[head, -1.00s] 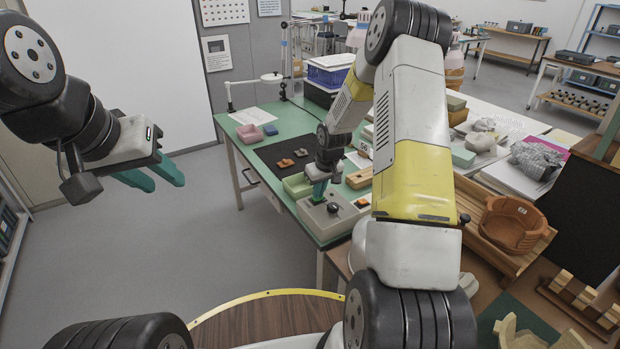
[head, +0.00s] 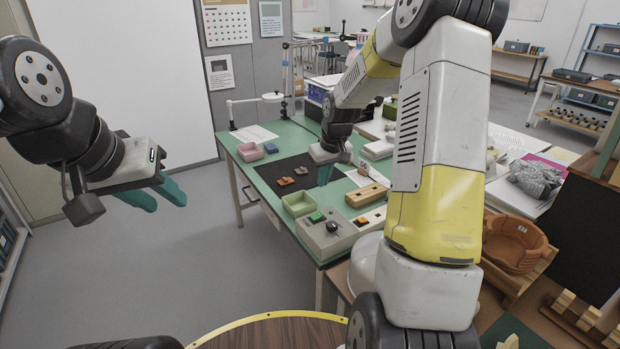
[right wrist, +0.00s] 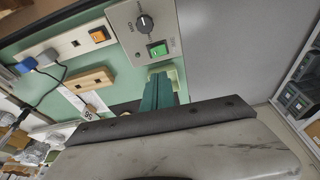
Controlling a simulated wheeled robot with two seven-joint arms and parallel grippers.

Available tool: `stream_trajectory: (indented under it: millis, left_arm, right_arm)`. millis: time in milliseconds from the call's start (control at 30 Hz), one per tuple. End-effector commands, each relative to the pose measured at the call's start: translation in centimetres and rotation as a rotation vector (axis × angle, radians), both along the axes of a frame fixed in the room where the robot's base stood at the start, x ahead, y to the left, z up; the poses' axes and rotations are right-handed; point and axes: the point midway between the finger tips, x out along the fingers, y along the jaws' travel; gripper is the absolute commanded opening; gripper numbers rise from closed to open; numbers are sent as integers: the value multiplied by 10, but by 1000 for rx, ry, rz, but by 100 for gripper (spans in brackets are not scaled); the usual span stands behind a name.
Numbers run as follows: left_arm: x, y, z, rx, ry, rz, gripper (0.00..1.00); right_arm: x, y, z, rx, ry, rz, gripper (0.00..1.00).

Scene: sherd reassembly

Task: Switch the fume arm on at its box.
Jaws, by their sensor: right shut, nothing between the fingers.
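The grey control box (head: 318,243) stands at the near edge of the green table. It carries a green switch (head: 316,216) and a black knob (head: 332,227). In the right wrist view the box (right wrist: 125,20) shows the green switch (right wrist: 158,49), bright and lit-looking, and the knob (right wrist: 146,24). My right gripper (head: 325,174) is shut and empty, above the table behind the box and apart from it. Its teal fingers (right wrist: 158,90) point toward the switch side of the box in the wrist view. My left gripper (head: 162,198) is open and empty, left of the table.
A green tray (head: 298,204) sits behind the box. A wooden block (head: 367,195) and a white socket strip (right wrist: 72,50) with an orange switch (right wrist: 97,36) lie beside it. Sherds (head: 285,181) rest on a dark mat (head: 268,172). The floor left of the table is clear.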

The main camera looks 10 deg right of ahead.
Motion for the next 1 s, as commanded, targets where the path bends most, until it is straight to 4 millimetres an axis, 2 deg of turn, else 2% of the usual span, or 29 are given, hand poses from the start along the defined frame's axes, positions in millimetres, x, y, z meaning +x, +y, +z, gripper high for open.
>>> stream_trajectory:
  millis: [333,700,1000]
  left_arm:
    - [0,0,0,0,0,0,36]
    - [0,0,0,0,0,0,36]
    - [0,0,0,0,0,0,36]
  right_arm:
    - [0,1,1,-3,-1,1,0]
    - [-7,18,4,-103,-35,7,0]
    - [-8,18,5,-117,-42,4,0]
